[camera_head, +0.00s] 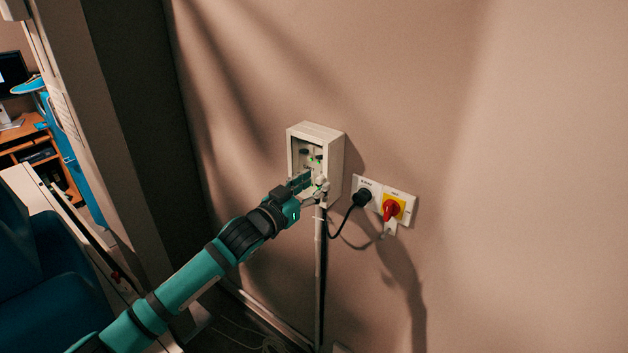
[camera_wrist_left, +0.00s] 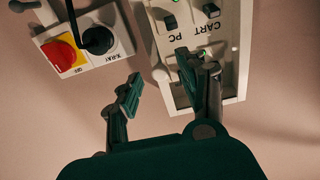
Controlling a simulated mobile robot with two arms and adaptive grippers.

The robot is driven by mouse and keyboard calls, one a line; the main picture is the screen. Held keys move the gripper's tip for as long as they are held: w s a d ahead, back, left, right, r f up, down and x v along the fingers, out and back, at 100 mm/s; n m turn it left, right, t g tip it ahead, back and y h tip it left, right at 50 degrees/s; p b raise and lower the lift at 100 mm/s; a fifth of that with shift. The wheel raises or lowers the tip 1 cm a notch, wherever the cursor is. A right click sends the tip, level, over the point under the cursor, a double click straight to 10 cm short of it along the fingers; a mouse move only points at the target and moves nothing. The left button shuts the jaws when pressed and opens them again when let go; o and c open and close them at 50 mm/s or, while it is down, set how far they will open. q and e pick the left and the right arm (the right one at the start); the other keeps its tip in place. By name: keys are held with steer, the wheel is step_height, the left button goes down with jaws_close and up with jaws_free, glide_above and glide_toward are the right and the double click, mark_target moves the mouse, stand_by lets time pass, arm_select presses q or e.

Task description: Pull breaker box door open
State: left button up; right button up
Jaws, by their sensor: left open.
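The breaker box (camera_head: 335,160) is a pale box on the wall in the head view. Its front shows a recessed panel with dark switches and green lights. In the wrist view the panel (camera_wrist_left: 231,42) appears upside down, with "CART" and "PC" labels. I cannot make out a separate door or its position. My left gripper (camera_head: 308,184) is at the lower front of the box and hides part of it. In the wrist view the left gripper (camera_wrist_left: 157,84) is open, one finger over the panel and the other beside the box edge. I cannot tell whether either touches. My right gripper is not in view.
A white wall plate (camera_head: 408,208) right of the box carries a black plug (camera_head: 362,197) with a hanging cable and a red rotary switch (camera_head: 391,209) on yellow. A conduit (camera_head: 319,280) runs down below the box. The wall farther right is bare.

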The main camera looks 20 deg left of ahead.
arm_select(q)
steer(key=shift+w+d, duration=0.15)
steer(key=shift+w, duration=0.2)
steer(key=shift+c, duration=0.5)
jaws_close()
